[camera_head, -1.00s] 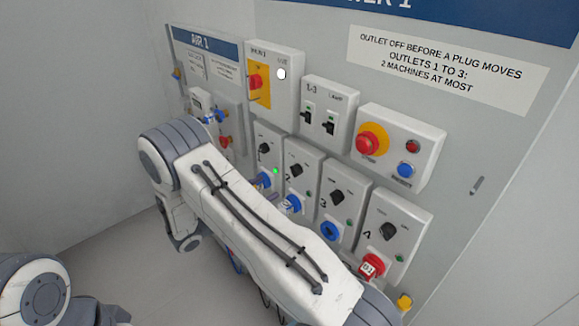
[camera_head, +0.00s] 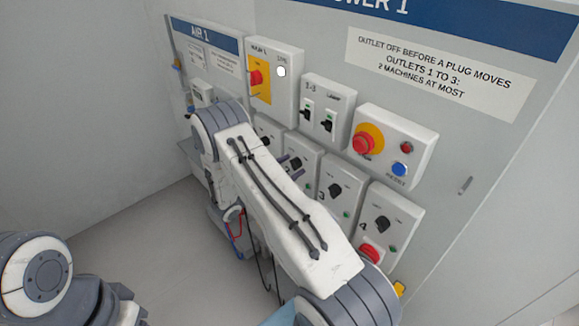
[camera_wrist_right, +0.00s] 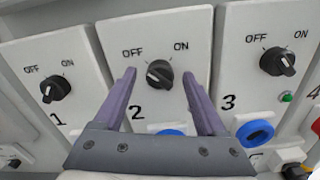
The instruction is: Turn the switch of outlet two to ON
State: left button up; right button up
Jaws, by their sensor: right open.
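The outlet two switch (camera_wrist_right: 160,74) is a black rotary knob on a white box, with OFF at upper left and ON at upper right. I cannot tell surely which way its pointer stands. My right gripper (camera_wrist_right: 158,76) is open, with its purple fingers on either side of this knob in the right wrist view; I cannot tell if they touch it. In the head view the outlet two box (camera_head: 300,150) shows partly behind my right arm, and the gripper is mostly hidden. My left gripper is out of view.
Switches of outlet one (camera_wrist_right: 55,88) and outlet three (camera_wrist_right: 277,62) flank it. Blue sockets sit below, including outlet three's (camera_wrist_right: 255,133). Above are a two-lever box (camera_head: 327,105), a red emergency button (camera_head: 364,143) and a blue reset button (camera_head: 399,169). Outlet four (camera_head: 384,222) is at right.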

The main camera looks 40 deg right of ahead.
grip_shut()
jog(key=m+b, duration=0.3)
jog(key=b, duration=0.2)
jog(key=m+b, duration=0.3)
jog(key=b, duration=0.3)
jog(key=f+m+b, duration=0.1)
jog(key=m+b, duration=0.2)
jog(key=b, duration=0.2)
jog(key=shift+m, duration=0.4)
jog(key=shift+r+m+b, duration=0.2)
jog(key=shift+m+b, duration=1.9)
jog(key=shift+b, duration=2.55)
jog(key=shift+r+m+b, duration=0.15)
jog(key=shift+m+b, duration=1.95)
jog(key=shift+b, duration=2.5)
grip_release()
